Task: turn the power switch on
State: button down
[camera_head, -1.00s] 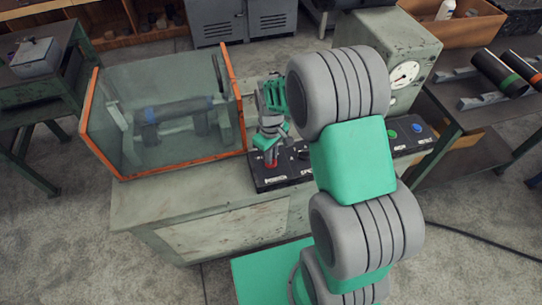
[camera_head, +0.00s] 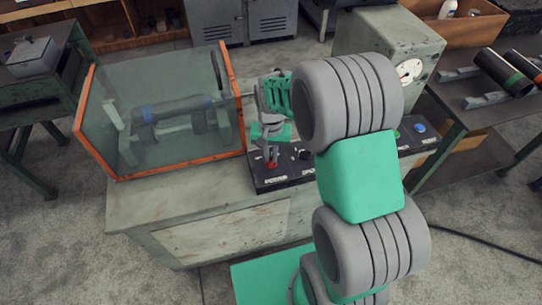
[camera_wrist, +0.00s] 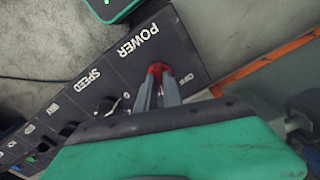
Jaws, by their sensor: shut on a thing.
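In the head view my gripper (camera_head: 271,157) points down onto the switch from above. The fingers partly hide the switch, so its exact position is hard to tell.
The black control panel (camera_wrist: 110,80) also carries a SPEED knob (camera_wrist: 106,106). A glass tank with an orange frame (camera_head: 190,164) holds a pipe just left of the panel. A grey-green box with a dial (camera_head: 409,70) stands behind right. The bench front (camera_head: 150,212) is clear.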

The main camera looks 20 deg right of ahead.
aim_at(271, 157)
jog(key=m, duration=0.4)
jog(key=shift+m+b, duration=0.4)
jog(key=shift+r, duration=0.1)
jog(key=c, duration=1.5)
grip_release()
notch_tip(271, 157, up, 8)
jog(key=shift+f+b, duration=0.15)
jog(key=shift+b, duration=0.4)
